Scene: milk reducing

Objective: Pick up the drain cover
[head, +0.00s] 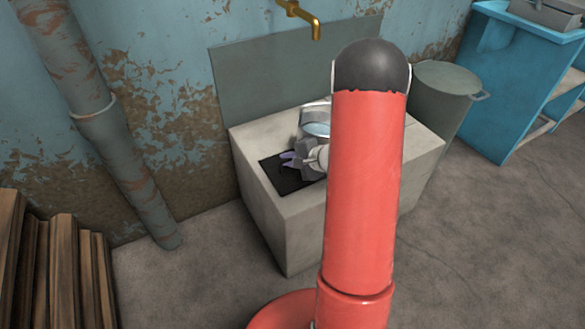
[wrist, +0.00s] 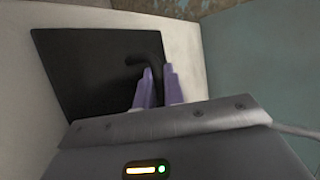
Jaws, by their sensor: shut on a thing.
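The drain cover (head: 283,183) is a flat black square on top of the pale stone sink block (head: 292,217). In the wrist view the cover (wrist: 85,65) shows a thin dark hooked handle (wrist: 143,62) near its right side. My gripper (head: 291,160) is over the cover in the head view. In the wrist view its two purple fingers (wrist: 159,71) are close together at the handle and shut on it. The fingers hide part of the handle. I cannot tell whether the cover is raised from the block. My red arm hides the block's right part in the head view.
A brass tap (head: 303,18) juts from the wall above the block. A rusty pipe (head: 120,140) and wooden planks (head: 45,265) are at left. Bare floor lies in front.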

